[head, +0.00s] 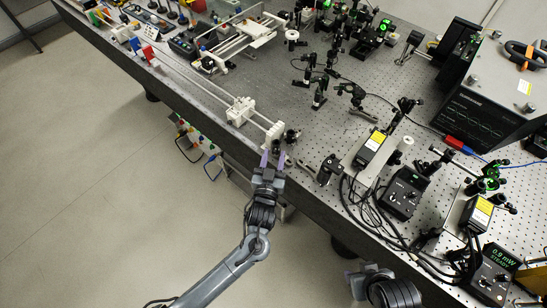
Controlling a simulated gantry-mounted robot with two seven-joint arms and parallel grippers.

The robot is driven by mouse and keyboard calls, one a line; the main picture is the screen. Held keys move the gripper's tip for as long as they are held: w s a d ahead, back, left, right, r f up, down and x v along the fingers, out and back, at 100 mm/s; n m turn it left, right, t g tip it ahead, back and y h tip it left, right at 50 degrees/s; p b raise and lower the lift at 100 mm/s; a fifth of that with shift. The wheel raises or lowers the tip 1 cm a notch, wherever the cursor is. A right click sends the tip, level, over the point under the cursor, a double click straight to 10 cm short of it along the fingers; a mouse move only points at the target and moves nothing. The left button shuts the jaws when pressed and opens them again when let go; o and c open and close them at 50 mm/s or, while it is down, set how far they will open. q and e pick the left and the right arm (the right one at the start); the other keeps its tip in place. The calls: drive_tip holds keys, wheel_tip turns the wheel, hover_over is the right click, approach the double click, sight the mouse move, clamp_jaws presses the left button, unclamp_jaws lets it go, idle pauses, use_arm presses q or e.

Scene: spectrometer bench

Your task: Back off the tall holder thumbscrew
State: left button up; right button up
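My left gripper (273,160) reaches up to the front edge of the bench, with its two purple-tipped fingers spread apart. Just beyond the fingertips, at the near end of the white rail, is a small dark holder part (291,135). A dark knob-like piece (276,146) shows by the fingertips; I cannot tell whether they touch it. Which part is the tall holder's thumbscrew is too small to make out. My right gripper (360,282) is at the bottom, off the bench, partly cut off and seen end-on; its fingers are unclear.
The white twin-rod rail (205,88) carries a white carriage (240,111). Optics posts (319,94) stand behind. Open floor lies left of the bench.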

use_arm(q)
clamp_jaws()
drive_tip(key=n, duration=0.3)
drive_tip(key=shift+f, duration=0.1)
drive_tip(key=shift+n+b, duration=0.3)
drive_tip(key=shift+n, duration=1.6)
unclamp_jaws()
drive_tip(key=shift+s, duration=0.15)
